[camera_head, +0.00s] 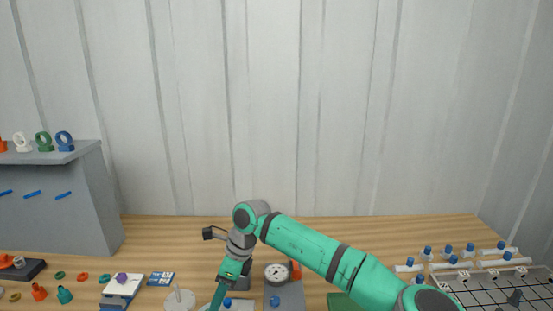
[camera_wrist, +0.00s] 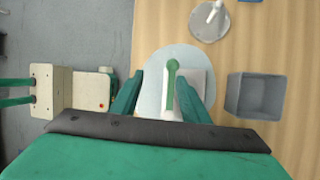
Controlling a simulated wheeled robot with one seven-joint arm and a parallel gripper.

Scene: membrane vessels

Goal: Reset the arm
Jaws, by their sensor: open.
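My arm (camera_head: 315,244) reaches from the lower right of the head view over the wooden table, with its elbow-like bend near the middle. My gripper (camera_head: 218,296) points down near the front edge of the table, partly cut off by the frame. In the wrist view my gripper (camera_wrist: 160,80) has its two green fingers apart. A green keyhole-shaped piece (camera_wrist: 172,82) on a white block shows between and beyond the fingers, over a pale round plate (camera_wrist: 152,92). I see nothing held; whether the fingers touch the block cannot be told.
A grey open box (camera_wrist: 253,95) stands to the right in the wrist view. A dial gauge (camera_head: 277,273) stands right of my gripper. A grey shelf unit (camera_head: 55,200) with rings is at left. A wire rack (camera_head: 490,285) with white, blue-capped vessels is at right.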

